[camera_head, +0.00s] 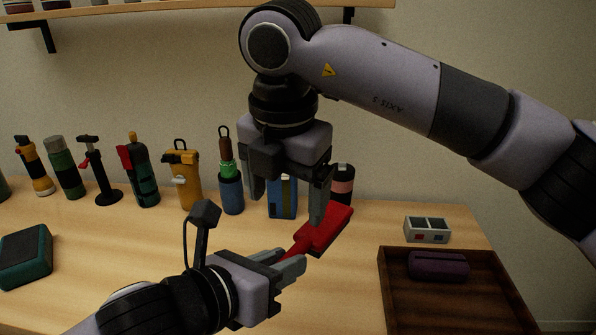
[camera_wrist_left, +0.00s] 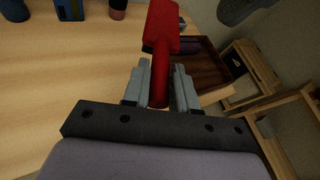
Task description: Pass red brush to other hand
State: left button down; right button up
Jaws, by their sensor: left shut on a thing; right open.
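The red brush (camera_head: 325,230) is held above the table by its handle, with its wide head pointing up and right, away from my left gripper. My left gripper (camera_head: 292,262) is shut on the handle. In the left wrist view the brush (camera_wrist_left: 161,35) stands out from between the fingers of my left gripper (camera_wrist_left: 160,85). My right gripper (camera_head: 287,200) is above, pointing down, with its fingers spread and open. Its right finger is close to the brush head in the head view; I cannot tell if they touch.
A dark wooden tray (camera_head: 386,275) at the right holds a purple case (camera_head: 438,266). A white divided box (camera_head: 427,229) is behind it. Several bottles and tools line the back, including a yellow one (camera_head: 183,180). A teal case (camera_head: 25,256) lies at left. The left-middle table is clear.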

aim_at(312, 241)
jog(key=w+d+f+h, duration=0.1)
jog(key=f, duration=0.2)
jog(key=w+d+f+t, duration=0.1)
jog(key=w+f, duration=0.1)
jog(key=w+d+f+m+t+h, duration=0.1)
jog(key=d+f, duration=0.1)
jog(key=f, duration=0.1)
jog(key=shift+w+f+h, duration=0.3)
jog(key=shift+w+f, duration=0.05)
jog(key=c, duration=1.2)
pick_arm(q)
jog(key=c, duration=0.8)
grip_release()
